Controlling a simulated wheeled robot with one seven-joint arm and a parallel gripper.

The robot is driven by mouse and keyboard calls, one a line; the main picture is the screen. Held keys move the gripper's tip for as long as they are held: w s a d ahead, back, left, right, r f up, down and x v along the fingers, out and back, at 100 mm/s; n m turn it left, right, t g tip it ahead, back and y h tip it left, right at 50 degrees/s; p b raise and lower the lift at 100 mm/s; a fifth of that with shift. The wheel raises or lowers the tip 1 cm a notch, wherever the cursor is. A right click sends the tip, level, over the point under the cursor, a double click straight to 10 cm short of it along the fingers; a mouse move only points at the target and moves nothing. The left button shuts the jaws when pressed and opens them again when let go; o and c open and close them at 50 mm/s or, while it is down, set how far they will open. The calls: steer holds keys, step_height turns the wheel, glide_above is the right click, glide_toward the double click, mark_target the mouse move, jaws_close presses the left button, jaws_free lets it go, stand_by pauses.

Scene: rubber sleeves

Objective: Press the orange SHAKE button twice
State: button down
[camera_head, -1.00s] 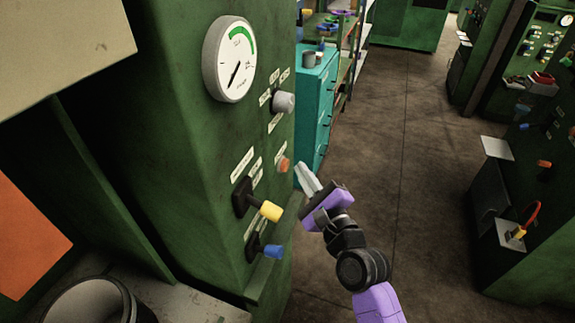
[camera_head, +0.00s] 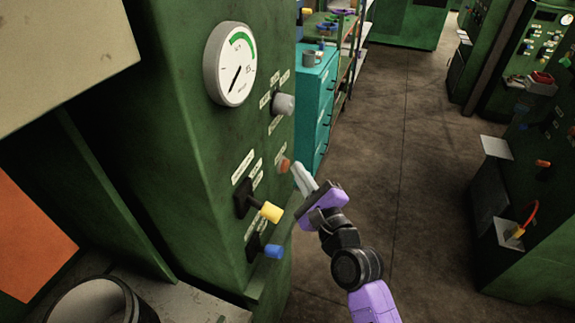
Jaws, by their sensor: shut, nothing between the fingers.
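The orange button (camera_head: 284,164) sticks out from the right part of the green machine's front panel, beside small white labels too small to read. My gripper (camera_head: 297,168) is shut and empty, its pale fingers pointing up and left at the button. The fingertips are just right of the button in the picture. I cannot tell whether they touch it.
A grey knob (camera_head: 283,104) and a round gauge (camera_head: 229,64) are above the button. A yellow-tipped lever (camera_head: 269,211) and a blue-tipped lever (camera_head: 273,251) stick out below. A teal cabinet (camera_head: 317,105) stands behind; the floor (camera_head: 410,170) on the right is clear.

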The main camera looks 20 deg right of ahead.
steer(key=shift+w+a+p, duration=0.25)
steer(key=shift+a+p, duration=0.05)
steer(key=shift+p, duration=0.05)
stand_by(0.4)
steer(key=shift+s+d, duration=0.1)
steer(key=shift+d, duration=0.05)
steer(key=shift+s+d+b, duration=0.4)
steer(key=shift+d+b, duration=0.05)
stand_by(0.4)
steer(key=s+d+b, duration=0.1)
steer(key=d, duration=0.1)
steer(key=s+d+b, duration=0.1)
steer(key=s+d, duration=0.1)
steer(key=shift+b, duration=0.3)
stand_by(2.5)
